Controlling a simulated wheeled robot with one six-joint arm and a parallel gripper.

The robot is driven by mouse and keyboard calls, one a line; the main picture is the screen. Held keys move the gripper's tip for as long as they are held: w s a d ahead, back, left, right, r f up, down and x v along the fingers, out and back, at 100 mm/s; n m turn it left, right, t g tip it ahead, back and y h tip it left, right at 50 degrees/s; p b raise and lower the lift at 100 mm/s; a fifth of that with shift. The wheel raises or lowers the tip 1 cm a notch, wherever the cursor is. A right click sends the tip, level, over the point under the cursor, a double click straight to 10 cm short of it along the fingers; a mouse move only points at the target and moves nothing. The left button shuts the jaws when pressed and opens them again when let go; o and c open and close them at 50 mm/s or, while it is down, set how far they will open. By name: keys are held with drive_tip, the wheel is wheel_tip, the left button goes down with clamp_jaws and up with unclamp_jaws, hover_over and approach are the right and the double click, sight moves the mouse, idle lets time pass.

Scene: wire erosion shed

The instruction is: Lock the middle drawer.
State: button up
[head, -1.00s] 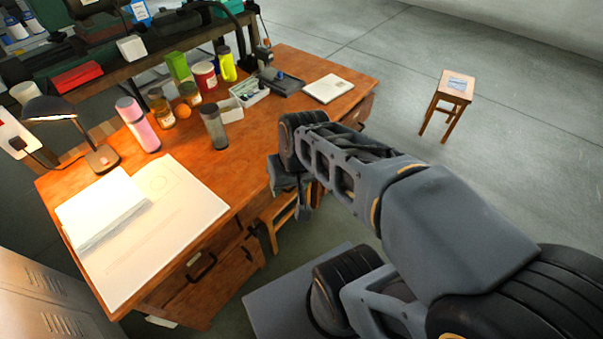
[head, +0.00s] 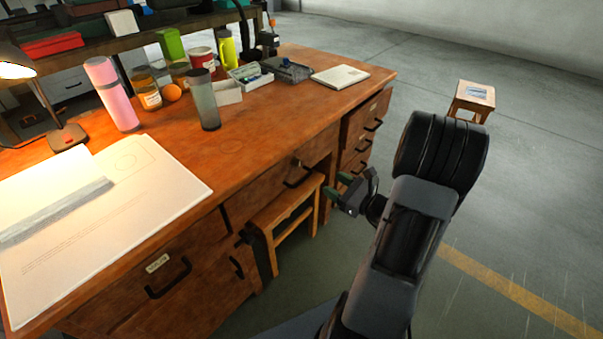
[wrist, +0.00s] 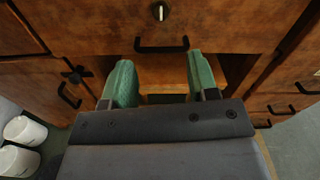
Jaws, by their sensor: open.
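The desk's middle drawer (head: 262,192) appears closed, with a black bar handle (head: 298,178). In the wrist view the drawer front (wrist: 220,22) fills the top, with its handle (wrist: 162,49) ahead of my fingertips. A small pale metal lock piece (wrist: 158,11) sits above the handle; whether it is a key or only the lock face I cannot tell. My gripper (head: 342,188) is open and empty, right of the drawer in the head view. In the wrist view its green fingers (wrist: 160,72) are spread apart, below the handle and apart from it.
A wooden stool (head: 285,222) stands under the middle drawer. Right drawers (head: 362,130) stand beyond. Bottles, including a grey tumbler (head: 208,105), stand on the desktop.

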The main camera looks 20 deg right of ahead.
sight(299, 164)
drive_tip(key=b+x, duration=0.2)
drive_tip(key=x, duration=1.1)
drive_tip(key=shift+w+f, duration=0.1)
drive_tip(key=c, duration=0.9)
